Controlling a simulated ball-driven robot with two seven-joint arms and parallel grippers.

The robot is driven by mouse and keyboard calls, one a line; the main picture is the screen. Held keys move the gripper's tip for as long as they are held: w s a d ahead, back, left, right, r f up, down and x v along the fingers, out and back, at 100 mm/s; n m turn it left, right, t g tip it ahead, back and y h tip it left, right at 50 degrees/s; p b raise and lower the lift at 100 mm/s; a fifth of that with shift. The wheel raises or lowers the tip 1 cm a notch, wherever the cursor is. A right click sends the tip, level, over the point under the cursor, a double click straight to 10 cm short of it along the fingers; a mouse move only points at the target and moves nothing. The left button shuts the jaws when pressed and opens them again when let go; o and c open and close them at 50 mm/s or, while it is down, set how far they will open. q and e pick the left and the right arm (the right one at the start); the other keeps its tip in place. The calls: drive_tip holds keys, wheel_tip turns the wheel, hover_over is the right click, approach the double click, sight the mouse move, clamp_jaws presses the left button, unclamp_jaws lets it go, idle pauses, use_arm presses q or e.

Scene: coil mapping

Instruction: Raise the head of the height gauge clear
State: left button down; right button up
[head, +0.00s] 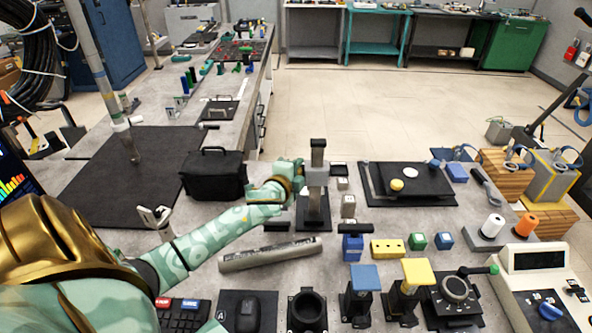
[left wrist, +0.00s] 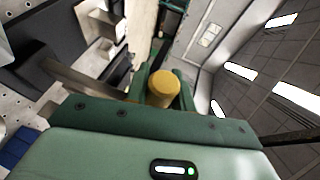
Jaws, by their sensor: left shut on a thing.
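The height gauge stands upright on the bench in the head view, with a dark column (head: 318,152), a grey head (head: 318,177) partway up it and a dark base (head: 314,212). My left gripper (head: 298,177) reaches in from the left at the height of the grey head, right beside it. In the left wrist view its green fingers (left wrist: 165,92) are shut on a yellow round knob (left wrist: 163,87). The exact join of knob and head is hidden. My right gripper is in neither view.
A black bag (head: 214,176) stands left of the gauge. A grey cylinder (head: 270,254) lies in front, below my forearm. Small blocks (head: 348,206) stand close on the right, before a black tray (head: 430,190). The space above the column looks free.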

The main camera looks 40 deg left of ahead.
use_arm(q)
drive_tip(key=c, duration=1.2)
unclamp_jaws()
drive_tip(key=shift+f, duration=0.1)
drive_tip(key=shift+s, duration=0.1)
drive_tip(key=p+v, duration=0.3)
drive_tip(key=v, duration=1.3)
